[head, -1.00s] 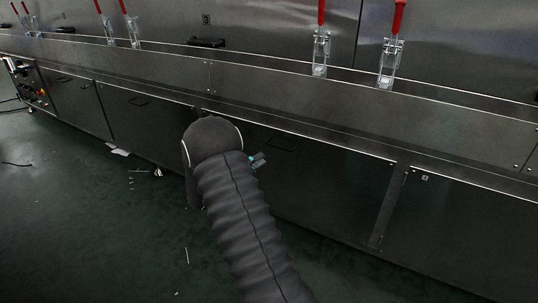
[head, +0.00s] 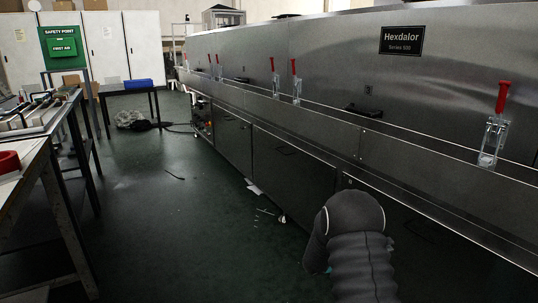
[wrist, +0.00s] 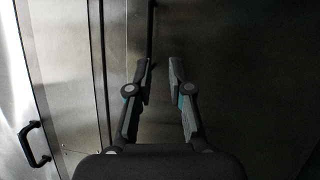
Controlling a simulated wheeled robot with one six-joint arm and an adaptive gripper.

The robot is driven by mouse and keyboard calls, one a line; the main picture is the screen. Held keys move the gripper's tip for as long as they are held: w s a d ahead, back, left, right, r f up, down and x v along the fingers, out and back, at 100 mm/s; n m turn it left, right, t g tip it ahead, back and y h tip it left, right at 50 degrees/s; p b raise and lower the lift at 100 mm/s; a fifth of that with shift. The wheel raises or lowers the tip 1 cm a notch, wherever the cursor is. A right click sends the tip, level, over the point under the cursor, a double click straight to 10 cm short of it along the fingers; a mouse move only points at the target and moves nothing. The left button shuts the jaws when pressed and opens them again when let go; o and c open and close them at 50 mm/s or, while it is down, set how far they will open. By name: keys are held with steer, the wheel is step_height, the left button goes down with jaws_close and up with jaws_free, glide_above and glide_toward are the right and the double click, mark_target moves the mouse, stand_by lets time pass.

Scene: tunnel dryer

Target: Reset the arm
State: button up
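My gripper (wrist: 160,72) is in the wrist view. Its two dark fingers stand apart with a gap between them, and nothing is held. Behind them are dark metal panels of the tunnel dryer. In the head view my arm, in a dark ribbed sleeve, is at the bottom right in front of the dryer (head: 300,160). My arm hides most of the gripper there.
Red-handled clamps (head: 497,125) line the dryer's edge. A workbench (head: 30,150) with items on it stands at the left. A dark table (head: 130,88) with a blue box stands farther back. The green floor between is mostly clear, with small scraps (head: 254,188) by the dryer.

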steer(key=s+f+n+g+y, duration=0.2)
steer(key=s+f+g+y, duration=0.15)
steer(key=s+f, duration=0.35)
steer(key=s+a+r+g+y+p, duration=0.1)
steer(key=s+a+r+g+y, duration=0.15)
steer(key=s+a+y, duration=0.65)
steer(key=s+a+r+m+t+y+p, duration=0.1)
steer(key=s+a+r+t+y, duration=0.1)
steer(key=s+a+r, duration=0.3)
steer(key=s+a+r+m+t+y+p, duration=0.1)
steer(key=s+a+r+t+y+p, duration=0.1)
steer(key=s+a+r+t, duration=0.2)
steer(key=s+a+r+m+t+y+p, duration=0.1)
steer(key=s+a+r, duration=0.5)
steer(key=r, duration=1)
steer(key=s+t+y+p, duration=0.1)
steer(key=s+t+y, duration=0.1)
steer(key=t, duration=0.1)
steer(key=shift+s+r, duration=0.25)
steer(key=shift+s, duration=0.15)
